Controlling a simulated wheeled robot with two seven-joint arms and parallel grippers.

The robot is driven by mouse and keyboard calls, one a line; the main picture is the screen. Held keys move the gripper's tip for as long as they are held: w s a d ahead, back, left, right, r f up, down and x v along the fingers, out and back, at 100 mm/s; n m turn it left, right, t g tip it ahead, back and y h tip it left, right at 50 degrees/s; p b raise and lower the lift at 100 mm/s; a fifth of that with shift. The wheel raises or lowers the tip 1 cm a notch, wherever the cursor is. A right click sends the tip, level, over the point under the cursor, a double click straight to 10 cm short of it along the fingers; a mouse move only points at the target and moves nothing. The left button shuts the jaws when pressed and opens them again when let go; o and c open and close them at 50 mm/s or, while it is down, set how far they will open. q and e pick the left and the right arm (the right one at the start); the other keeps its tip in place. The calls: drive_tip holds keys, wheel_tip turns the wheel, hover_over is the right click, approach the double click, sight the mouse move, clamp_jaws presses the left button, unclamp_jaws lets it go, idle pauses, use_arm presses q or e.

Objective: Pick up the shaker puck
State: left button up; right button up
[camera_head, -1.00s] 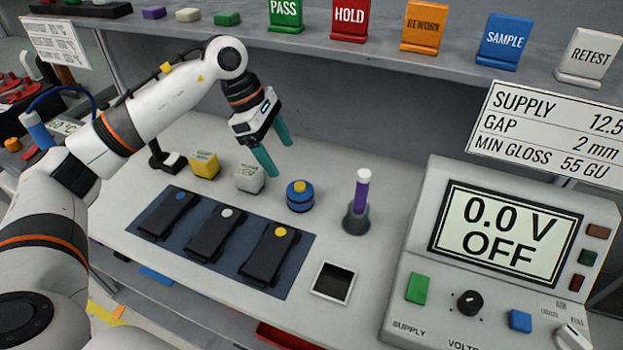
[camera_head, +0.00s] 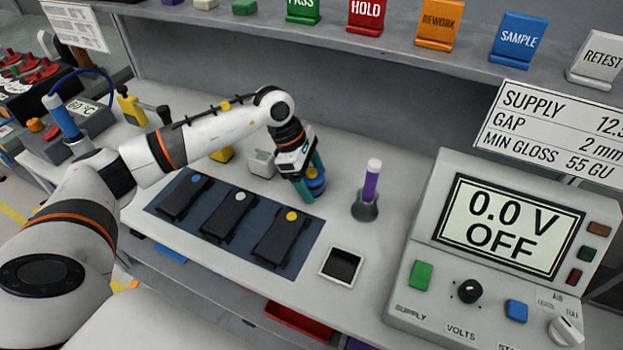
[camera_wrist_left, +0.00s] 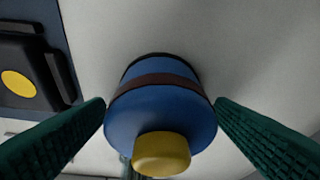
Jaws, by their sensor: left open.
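The shaker puck, a blue round body with a brown band and a yellow knob, stands on the bench right of the blue mat in the head view (camera_head: 316,183). It fills the middle of the left wrist view (camera_wrist_left: 160,115). My left gripper (camera_head: 310,190) is down at the puck with its green fingers open, one on each side. In the left wrist view a finger shows at each side of the puck, close to its edge; I cannot tell whether they touch it. My right gripper is not in view.
The blue mat (camera_head: 215,245) with several black modules lies left of the puck. A flask with a purple tube (camera_head: 370,190) stands close on the right. A square black-welled tray (camera_head: 341,266) is in front. The supply unit (camera_head: 490,240) stands at right, a shelf (camera_head: 420,50) behind.

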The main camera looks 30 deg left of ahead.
use_arm(q)
drive_tip(key=shift+c, duration=0.5)
drive_tip(key=c, duration=1.2)
drive_tip(key=shift+r, duration=0.1)
drive_tip(key=shift+c, duration=0.3)
